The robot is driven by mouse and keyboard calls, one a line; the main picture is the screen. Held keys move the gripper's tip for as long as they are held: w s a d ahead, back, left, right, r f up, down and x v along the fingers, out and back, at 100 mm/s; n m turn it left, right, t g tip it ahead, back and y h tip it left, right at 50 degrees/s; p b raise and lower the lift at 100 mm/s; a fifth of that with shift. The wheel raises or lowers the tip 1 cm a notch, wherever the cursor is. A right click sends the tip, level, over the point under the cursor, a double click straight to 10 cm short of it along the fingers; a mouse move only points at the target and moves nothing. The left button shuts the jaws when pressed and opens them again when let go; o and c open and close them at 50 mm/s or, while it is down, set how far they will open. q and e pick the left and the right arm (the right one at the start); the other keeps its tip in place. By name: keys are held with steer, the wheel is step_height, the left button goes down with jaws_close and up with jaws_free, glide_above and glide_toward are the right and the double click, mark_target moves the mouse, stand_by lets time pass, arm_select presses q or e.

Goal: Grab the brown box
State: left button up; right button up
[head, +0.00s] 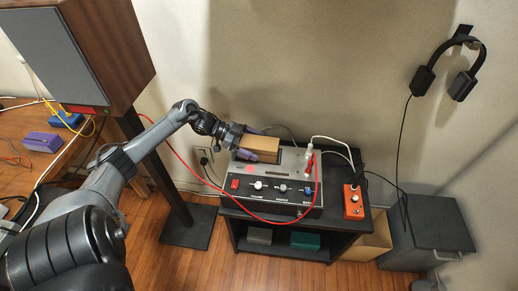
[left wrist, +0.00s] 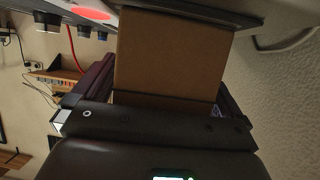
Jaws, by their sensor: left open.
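The brown box (head: 262,146) lies on top of the grey control unit (head: 272,180), at its back left. It also fills the middle of the left wrist view (left wrist: 170,60). My left gripper (head: 248,142) reaches in from the left at the box. Its purple-grey fingers are open, one on each side of the box's near end, as the left wrist view shows (left wrist: 163,85). I cannot tell whether either finger touches the box. My right gripper is not in view.
The unit stands on a black shelf stand (head: 345,205) with a red-orange pedal (head: 353,202) at right. Red and white cables (head: 308,165) plug into the unit. A speaker (head: 80,50) is at upper left, headphones (head: 450,62) hang on the wall, and a grey cabinet (head: 432,225) stands at right.

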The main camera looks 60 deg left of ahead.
arm_select(q)
steer(key=c, duration=1.1)
steer(key=shift+r, duration=0.1)
